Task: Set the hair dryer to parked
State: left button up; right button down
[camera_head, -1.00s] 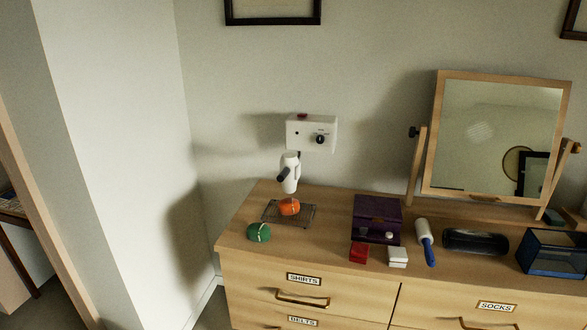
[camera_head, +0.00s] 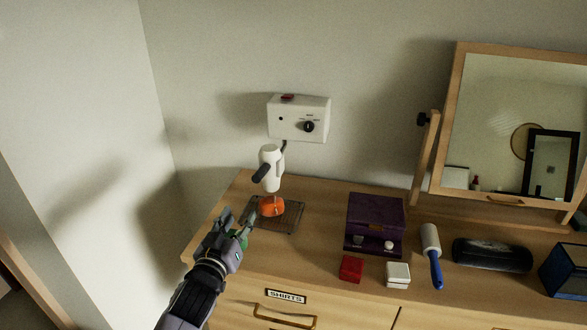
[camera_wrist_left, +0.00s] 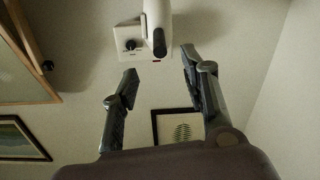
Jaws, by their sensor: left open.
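The white hair dryer (camera_head: 270,168) with a dark end is upright below the white wall box (camera_head: 299,117), which has a black dial (camera_head: 309,127) and a red part on top. The dial markings are too small to read. My left gripper (camera_head: 236,226) is open and empty, in front of and below the dryer, apart from it in the head view. In the left wrist view the dryer (camera_wrist_left: 158,18) and the dial (camera_wrist_left: 130,45) show beyond the open fingers (camera_wrist_left: 158,66). My right gripper is not in view.
An orange item (camera_head: 271,206) lies on a wire rack (camera_head: 292,216) under the dryer. A purple box (camera_head: 375,216), red box (camera_head: 351,268), white box (camera_head: 398,274), lint roller (camera_head: 431,250), black case (camera_head: 491,254) and mirror (camera_head: 500,135) are to the right. A green item is mostly hidden behind my gripper.

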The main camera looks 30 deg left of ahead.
aim_at(259, 175)
pick_arm(q)
jog(key=p+x, duration=0.1)
jog(key=x, duration=0.4)
jog(key=r+p+x, duration=0.1)
jog(key=x, duration=0.5)
jog(key=r+p+x, duration=0.1)
jog(key=x, duration=0.5)
grip_shut()
dwell(0.5)
